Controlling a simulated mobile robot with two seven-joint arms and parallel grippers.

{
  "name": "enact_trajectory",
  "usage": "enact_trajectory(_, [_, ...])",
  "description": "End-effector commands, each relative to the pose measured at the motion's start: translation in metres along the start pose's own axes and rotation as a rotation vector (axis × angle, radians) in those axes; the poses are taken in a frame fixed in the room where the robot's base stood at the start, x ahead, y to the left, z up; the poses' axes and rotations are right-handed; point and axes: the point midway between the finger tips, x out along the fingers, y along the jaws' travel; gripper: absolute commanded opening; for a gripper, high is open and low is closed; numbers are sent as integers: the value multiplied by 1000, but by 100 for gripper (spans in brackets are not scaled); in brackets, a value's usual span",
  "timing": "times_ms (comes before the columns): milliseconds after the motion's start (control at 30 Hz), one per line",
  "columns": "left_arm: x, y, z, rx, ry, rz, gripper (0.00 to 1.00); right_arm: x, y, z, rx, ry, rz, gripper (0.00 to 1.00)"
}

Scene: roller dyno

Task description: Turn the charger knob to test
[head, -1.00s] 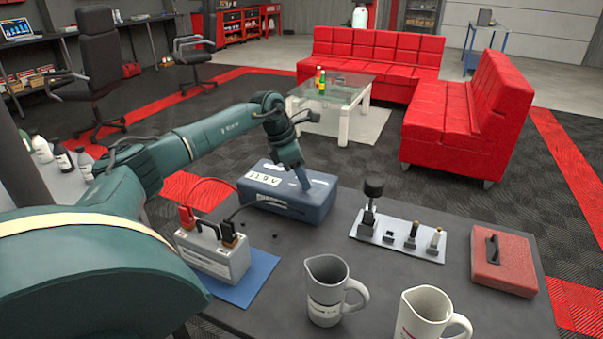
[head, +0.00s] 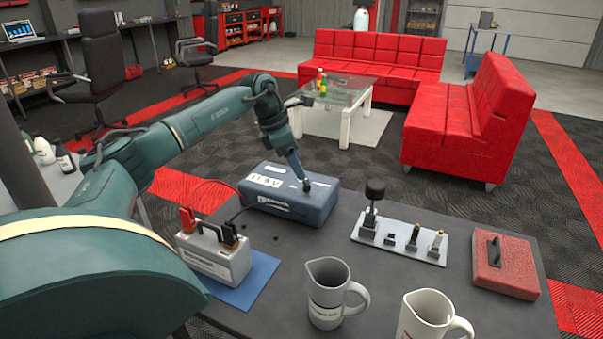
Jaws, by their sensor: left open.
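The blue charger (head: 272,203) sits on the dark table, with a white label on its top left. My left gripper (head: 306,185) points down at the right part of the charger's top. Its fingers are open, and the tips are at or just above the surface. I cannot make out the knob; the gripper may cover it. Cables run from the charger to a grey battery (head: 215,258), which carries a red clamp (head: 187,219) and a black clamp (head: 230,236). My right gripper is not in view.
The battery stands on a blue mat (head: 258,279). A pale tray (head: 398,238) with small parts and a red case (head: 505,264) lie to the right.

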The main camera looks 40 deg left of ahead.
Motion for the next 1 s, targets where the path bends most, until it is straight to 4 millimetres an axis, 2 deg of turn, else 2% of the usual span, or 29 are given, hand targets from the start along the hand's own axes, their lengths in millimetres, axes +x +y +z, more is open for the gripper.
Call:
enact_trajectory(33, [-14, 1, 0, 0, -3, 4, 62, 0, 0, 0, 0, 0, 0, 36])
enact_trajectory(200, [-50, 1, 1, -1, -3, 3, 62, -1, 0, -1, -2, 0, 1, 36])
enact_trajectory(400, [-77, 0, 0, 0, -2, 1, 62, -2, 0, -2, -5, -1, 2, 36])
enact_trajectory(567, [-84, 0, 0, -1, -1, 1, 62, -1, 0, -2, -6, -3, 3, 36])
enact_trajectory(1000, [-84, 0, 0, 0, 0, 0, 62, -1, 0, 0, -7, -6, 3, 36])
